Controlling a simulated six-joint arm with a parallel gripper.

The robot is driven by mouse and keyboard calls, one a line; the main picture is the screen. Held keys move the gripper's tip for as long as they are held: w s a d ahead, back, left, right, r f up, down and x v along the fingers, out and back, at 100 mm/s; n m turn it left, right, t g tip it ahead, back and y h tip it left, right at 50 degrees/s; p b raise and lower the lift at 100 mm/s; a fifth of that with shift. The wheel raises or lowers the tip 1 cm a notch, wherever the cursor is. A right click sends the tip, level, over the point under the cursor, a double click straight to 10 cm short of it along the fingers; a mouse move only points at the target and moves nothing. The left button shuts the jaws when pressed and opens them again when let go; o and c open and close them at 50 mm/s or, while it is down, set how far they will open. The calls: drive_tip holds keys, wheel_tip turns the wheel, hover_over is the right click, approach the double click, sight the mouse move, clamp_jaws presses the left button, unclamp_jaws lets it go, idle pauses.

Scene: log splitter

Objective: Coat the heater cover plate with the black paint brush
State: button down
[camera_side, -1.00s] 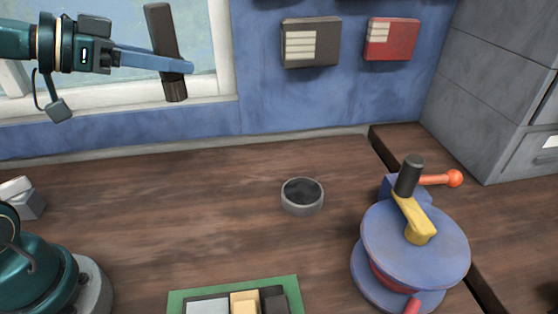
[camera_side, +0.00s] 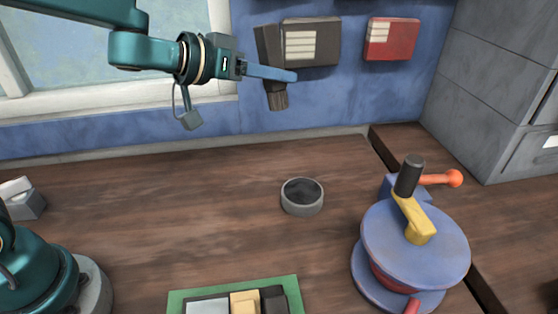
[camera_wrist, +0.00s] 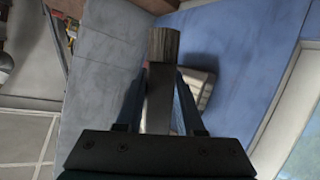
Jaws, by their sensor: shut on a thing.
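My gripper (camera_side: 272,75) is shut on a dark brush (camera_side: 267,42) with brownish bristles pointing down, tilted slightly. It holds the brush high above the bench, in front of the blue wall. The wrist view shows the brush (camera_wrist: 158,100) between the two blue fingers of my gripper (camera_wrist: 160,85), bristles at the far end. A round grey cup (camera_side: 302,196) with dark contents stands on the bench, below and to the right of the brush. I cannot tell which thing is the heater cover plate. A green tray (camera_side: 177,303) at the front edge holds grey, yellow and dark pieces, partly cut off.
A blue round machine (camera_side: 415,240) with a yellow crank and an orange-knobbed lever stands at the right. A grey box (camera_side: 325,45) and a red box (camera_side: 391,39) are on the wall. Grey cabinets (camera_side: 490,80) stand at the right. The bench (camera_side: 130,220) is clear around the cup.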

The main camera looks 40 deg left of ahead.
drive_tip(key=shift+h, duration=0.5)
drive_tip(key=shift+s+d+f, duration=0.1)
drive_tip(key=shift+d+f, duration=0.85)
drive_tip(key=shift+f, duration=1.5)
drive_tip(key=shift+w+d+f, duration=0.1)
drive_tip(key=shift+d+f, duration=0.8)
drive_tip(key=shift+f, duration=1.6)
drive_tip(key=shift+s+d+f, duration=0.1)
drive_tip(key=shift+d+f, duration=0.85)
drive_tip(key=shift+f, duration=1.5)
drive_tip(key=shift+f, duration=0.75)
drive_tip(key=shift+r, duration=0.1)
wheel_tip(320, 180, up, 7)
